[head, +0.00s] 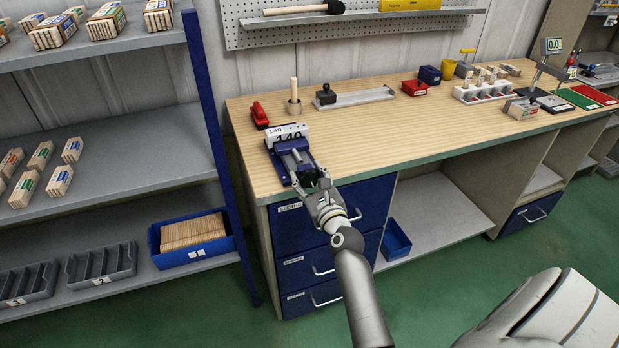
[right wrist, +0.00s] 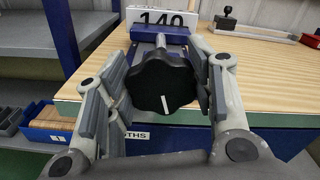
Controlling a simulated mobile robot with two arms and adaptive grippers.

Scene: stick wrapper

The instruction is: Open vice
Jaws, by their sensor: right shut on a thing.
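The blue vice (head: 292,150) sits at the left front corner of the wooden workbench, its screw pointing toward me. A pale block marked 140 (head: 286,132) is at the vice's far end; it also shows at the top of the right wrist view (right wrist: 168,16). The vice's black lobed knob (right wrist: 162,82) has a white mark pointing down. My right gripper (head: 309,176) is at the front of the vice, its fingers on both sides of the knob and shut on it. In the head view the gripper mostly hides the knob. My left gripper is out of view.
A red stapler-like object (head: 259,114) and a pestle in a small cup (head: 294,104) stand behind the vice. Blue drawers (head: 300,236) are below, and a blue shelf post (head: 212,130) rises close to the left. The middle of the workbench (head: 385,135) is clear.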

